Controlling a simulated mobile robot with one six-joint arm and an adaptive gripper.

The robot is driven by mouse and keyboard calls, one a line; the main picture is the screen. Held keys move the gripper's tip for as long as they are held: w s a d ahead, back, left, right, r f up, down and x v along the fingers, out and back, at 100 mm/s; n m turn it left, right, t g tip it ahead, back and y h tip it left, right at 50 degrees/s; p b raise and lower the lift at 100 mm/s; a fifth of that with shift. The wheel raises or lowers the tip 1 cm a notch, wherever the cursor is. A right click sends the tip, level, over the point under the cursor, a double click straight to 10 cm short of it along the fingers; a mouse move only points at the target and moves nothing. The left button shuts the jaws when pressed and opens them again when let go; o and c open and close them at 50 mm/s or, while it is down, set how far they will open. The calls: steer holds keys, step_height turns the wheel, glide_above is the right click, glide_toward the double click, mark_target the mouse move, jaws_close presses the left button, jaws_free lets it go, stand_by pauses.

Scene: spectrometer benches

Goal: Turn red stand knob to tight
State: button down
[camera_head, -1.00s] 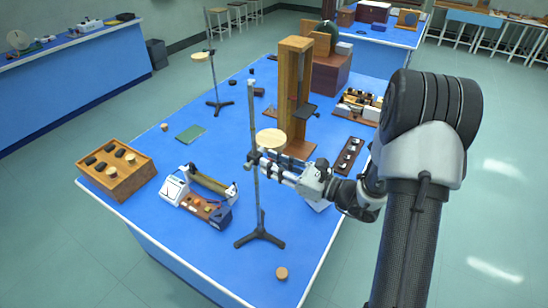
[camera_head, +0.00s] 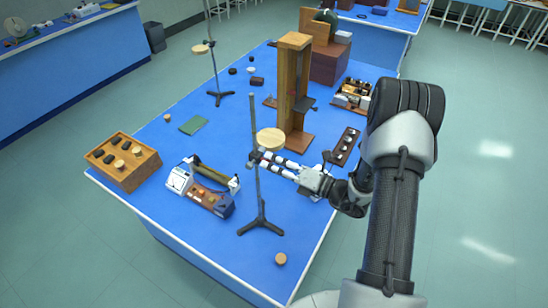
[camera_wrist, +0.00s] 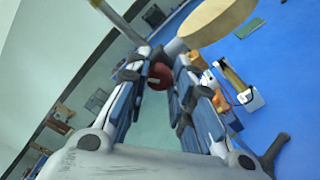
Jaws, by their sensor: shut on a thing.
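The stand (camera_head: 257,197) is a thin grey upright rod on a dark tripod base, near the front of the blue bench in the head view. A round wooden disc (camera_head: 270,139) is at mid height by the rod; its edge also fills the top of the wrist view (camera_wrist: 215,20). The red knob (camera_wrist: 159,76) shows between my fingers in the wrist view, close to the rod. My gripper (camera_head: 262,159) reaches the stand from the right, below the disc, and is shut on the red knob. The fingers hide parts of the knob, and its turn angle cannot be told.
A white and blue instrument (camera_head: 203,188) stands left of the stand, with a wooden box (camera_head: 124,162) farther left. A tall wooden frame (camera_head: 293,90) is behind. A small wooden disc (camera_head: 280,259) lies near the front edge. A second stand (camera_head: 214,65) is at the back left.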

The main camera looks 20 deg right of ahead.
steer(key=m+p, duration=0.2)
steer(key=m, duration=0.2)
steer(key=shift+m, duration=0.3)
steer(key=shift+f+p, duration=0.1)
steer(key=shift+p, duration=0.2)
steer(key=c, duration=1.4)
jaws_free()
steer(key=v, duration=1.2)
